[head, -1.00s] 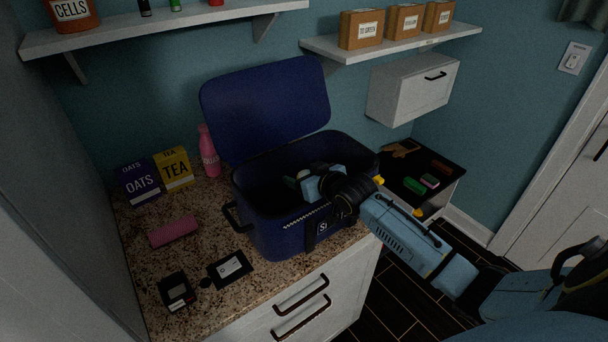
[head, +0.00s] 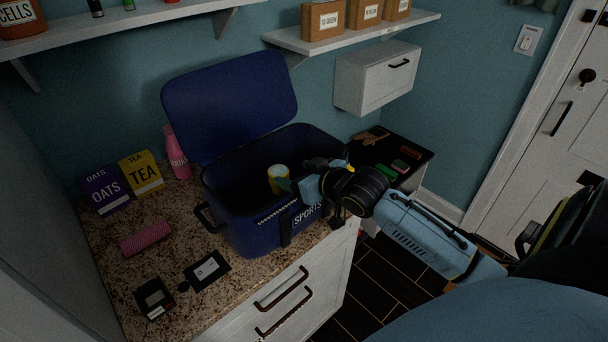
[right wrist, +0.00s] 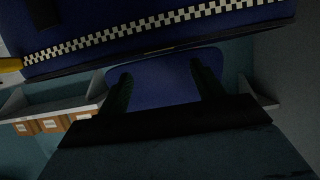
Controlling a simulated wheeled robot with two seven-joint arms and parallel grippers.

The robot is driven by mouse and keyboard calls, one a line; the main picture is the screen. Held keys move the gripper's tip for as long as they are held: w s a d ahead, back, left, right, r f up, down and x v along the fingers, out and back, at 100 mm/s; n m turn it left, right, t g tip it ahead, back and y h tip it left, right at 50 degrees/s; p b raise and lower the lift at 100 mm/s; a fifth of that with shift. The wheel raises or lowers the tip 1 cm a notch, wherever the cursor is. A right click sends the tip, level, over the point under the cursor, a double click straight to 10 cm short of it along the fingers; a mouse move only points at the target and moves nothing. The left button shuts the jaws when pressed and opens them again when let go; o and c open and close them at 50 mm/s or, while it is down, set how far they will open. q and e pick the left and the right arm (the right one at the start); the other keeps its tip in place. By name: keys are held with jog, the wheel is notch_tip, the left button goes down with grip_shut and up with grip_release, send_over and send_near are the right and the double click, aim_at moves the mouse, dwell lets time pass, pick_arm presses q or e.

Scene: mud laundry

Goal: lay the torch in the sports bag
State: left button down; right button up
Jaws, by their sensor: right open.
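The sports bag (head: 246,223) is dark blue and stands on the counter with its lid (head: 232,100) raised. A yellow and white cylinder (head: 279,174) shows inside it, partly hidden; I cannot tell for sure that it is the torch. My right gripper (head: 287,186) reaches over the bag's front right rim, its fingertips near the cylinder in the picture. In the right wrist view its two dark fingers (right wrist: 163,90) stand apart with nothing between them; the blue lid shows behind. The bag's checked strip (right wrist: 160,22) crosses the top of that view. My left gripper is out of view.
Left of the bag are an oats box (head: 106,189), a tea box (head: 142,173), a pink bottle (head: 176,154) and a pink roll (head: 146,238). Dark cards (head: 207,269) lie in front. Shelves and a white wall cabinet (head: 377,78) hang behind.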

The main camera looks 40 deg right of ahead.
jog(key=shift+v, duration=1.15)
